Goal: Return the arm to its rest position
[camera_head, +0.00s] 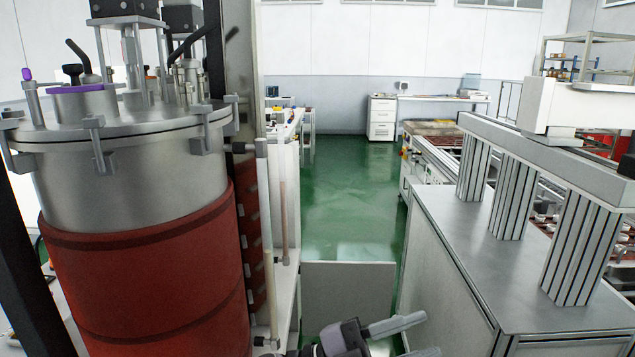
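My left gripper (424,336) shows at the bottom edge of the head view, right of centre. Its dark grey wrist body and pale grey fingers point to the right. One finger shows well, and only the tip of the other shows at the frame edge. The fingers are apart with nothing visible between them. Most of my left arm is below the frame. My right arm and gripper are not in view.
A large steel tank (130,180) with a red jacket (150,280) fills the left. A grey-topped cabinet (480,240) carrying ribbed posts (515,195) stands at the right. Green floor (350,215) lies open between them, beyond a low grey panel (348,298).

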